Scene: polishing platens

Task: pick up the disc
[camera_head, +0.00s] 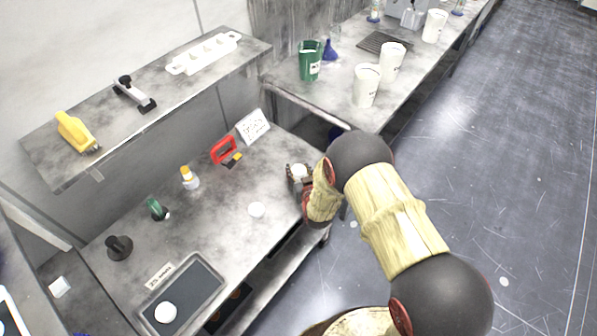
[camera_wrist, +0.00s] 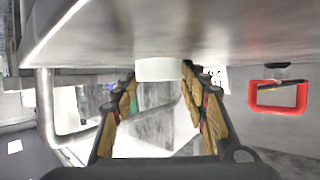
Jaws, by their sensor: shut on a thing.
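My gripper (camera_head: 299,179) is at the right end of the workbench in the head view. It is shut on a white disc (camera_head: 299,170). In the wrist view the disc (camera_wrist: 160,69) sits between the two fingertips, against or very close to the grey bench surface; I cannot tell whether it touches. A third white disc (camera_head: 166,312) lies on the dark tray (camera_head: 206,269) at the front left. The far side of the held disc is hidden.
A red-framed tool (camera_head: 223,150) and a white sign (camera_head: 252,126) stand behind my gripper. A bottle (camera_head: 189,178), a green item (camera_head: 157,209) and a black knob (camera_head: 119,247) stand further left. A shelf (camera_head: 190,90) runs above the back. The middle of the bench is mostly clear.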

